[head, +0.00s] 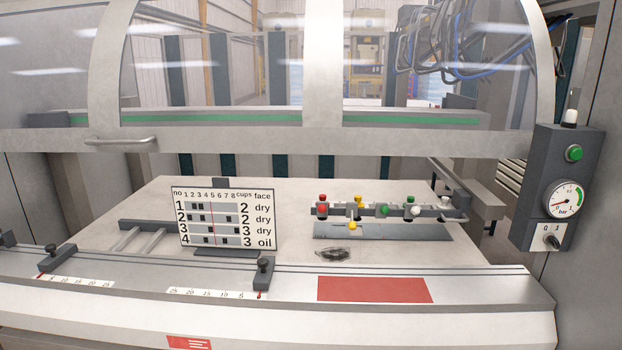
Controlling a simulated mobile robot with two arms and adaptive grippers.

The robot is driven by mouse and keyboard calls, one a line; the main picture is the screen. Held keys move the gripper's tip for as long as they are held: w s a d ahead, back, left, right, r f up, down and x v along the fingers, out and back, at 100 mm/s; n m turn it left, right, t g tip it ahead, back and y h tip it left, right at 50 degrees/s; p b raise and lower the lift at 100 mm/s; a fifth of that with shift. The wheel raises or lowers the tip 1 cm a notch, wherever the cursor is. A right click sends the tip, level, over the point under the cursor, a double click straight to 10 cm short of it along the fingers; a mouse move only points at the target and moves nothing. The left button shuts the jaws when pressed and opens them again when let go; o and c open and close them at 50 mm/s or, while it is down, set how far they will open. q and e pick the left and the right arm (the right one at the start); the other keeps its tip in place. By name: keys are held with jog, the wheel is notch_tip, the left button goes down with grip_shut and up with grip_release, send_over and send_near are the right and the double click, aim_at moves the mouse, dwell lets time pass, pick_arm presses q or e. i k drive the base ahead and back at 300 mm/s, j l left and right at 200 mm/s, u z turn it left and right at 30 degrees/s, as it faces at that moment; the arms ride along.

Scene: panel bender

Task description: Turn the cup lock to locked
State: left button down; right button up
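A grey rail (380,210) carries several cups with red, yellow, green and white tops, towards the right of the table. A small lever with a yellow knob (352,224) points down at the front of this rail. It may be the cup lock, but no label on it can be read. A rotary switch (551,242) marked 0 and 1 sits on the grey control box at the far right. Its exact position is too small to tell. Neither of my grippers is in view.
A sign (226,218) with a cup table stands left of the rail. A dark crumpled item (333,254) lies before the rail. A front ledge with a red patch (374,289) and black stops (263,272) crosses the front. A clear hood with a handle (120,141) is above.

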aim_at(549, 238)
jog(key=z, duration=1.3)
